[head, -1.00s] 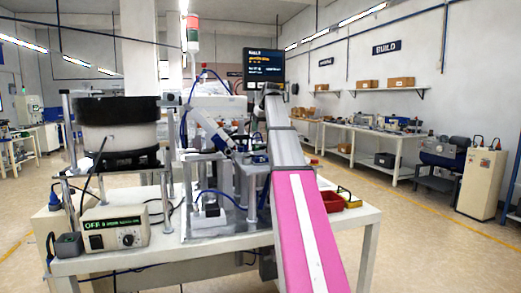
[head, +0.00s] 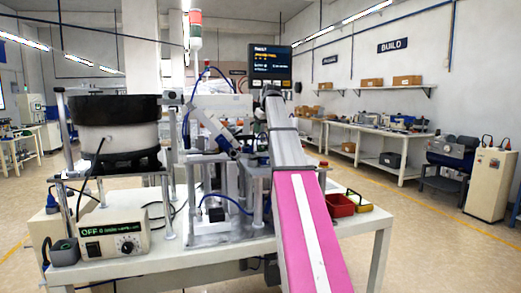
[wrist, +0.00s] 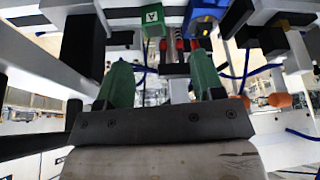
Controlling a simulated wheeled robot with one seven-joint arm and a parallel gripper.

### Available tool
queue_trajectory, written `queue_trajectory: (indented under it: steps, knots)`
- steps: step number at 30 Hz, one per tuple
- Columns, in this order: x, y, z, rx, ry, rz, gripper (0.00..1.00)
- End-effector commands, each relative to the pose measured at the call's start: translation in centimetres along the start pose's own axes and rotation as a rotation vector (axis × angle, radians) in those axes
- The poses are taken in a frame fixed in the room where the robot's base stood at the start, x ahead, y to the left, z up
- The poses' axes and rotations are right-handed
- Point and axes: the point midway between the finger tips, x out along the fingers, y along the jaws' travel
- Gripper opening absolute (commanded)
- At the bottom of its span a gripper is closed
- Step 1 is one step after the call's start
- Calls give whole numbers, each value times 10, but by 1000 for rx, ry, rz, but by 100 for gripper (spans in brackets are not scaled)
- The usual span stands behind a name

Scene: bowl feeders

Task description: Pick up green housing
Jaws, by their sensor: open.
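In the wrist view a small green block marked A (wrist: 152,18) shows at the top, left of centre, beyond my gripper. It may be the green housing, but it is partly cut off by the top edge. My gripper (wrist: 158,62) is open, with its two green tapered fingers apart and nothing seen between them. The block lies ahead of the fingertips, nearer the left finger's side, and looks apart from them. In the head view I cannot make out the green housing or the gripper's fingers.
A blue part (wrist: 205,17) sits right of the green block, among dark and white frame pieces. In the head view the bowl feeder (head: 118,122) and control box (head: 115,238) stand on the white table (head: 353,228). A red bin (head: 340,205) is at the right.

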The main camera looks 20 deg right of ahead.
Motion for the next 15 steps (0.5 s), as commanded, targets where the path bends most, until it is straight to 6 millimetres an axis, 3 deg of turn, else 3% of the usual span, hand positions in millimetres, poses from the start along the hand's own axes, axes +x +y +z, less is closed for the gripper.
queue_trajectory:
  steps: [6, 15]
  knots:
    - [33, 0, 0, 0, -1, 0, 62]
    - [54, 3, -1, 0, 0, 0, 62]
